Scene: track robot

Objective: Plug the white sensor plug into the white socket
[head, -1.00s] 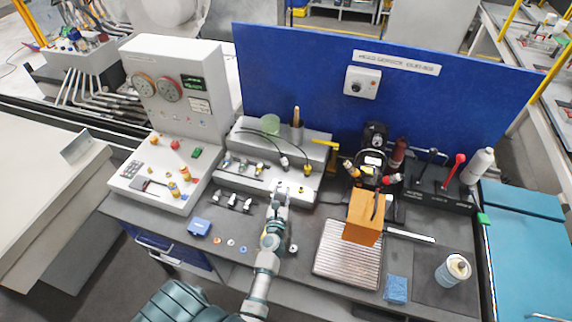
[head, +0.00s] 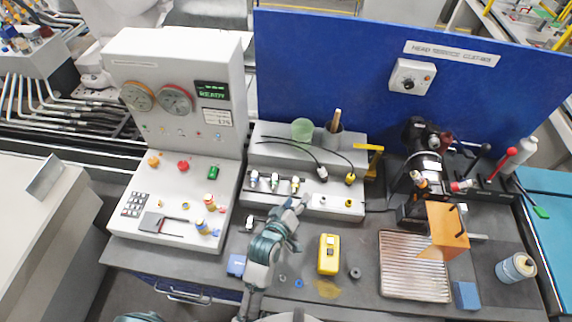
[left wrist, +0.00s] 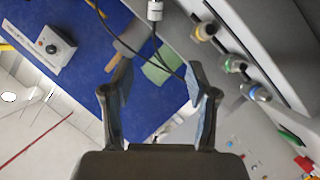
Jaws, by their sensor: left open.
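The white sensor plug (head: 321,172) hangs at the end of a black cable on the grey stepped block. It also shows at the top of the left wrist view (left wrist: 155,11). The white socket (head: 319,201) appears to be on the block's lower front step, just below the plug. My left gripper (head: 298,204) is in front of the block, left of and nearer than the plug. In the left wrist view my left gripper (left wrist: 158,78) is open and empty; the plug is beyond its fingertips. My right gripper is not in view.
A yellow plug (head: 350,179) hangs right of the white one, above a yellow socket (head: 348,203). Several fittings (head: 275,182) stand on the block at left. A green cup (head: 303,129) stands behind. A yellow device (head: 329,254) lies on the bench.

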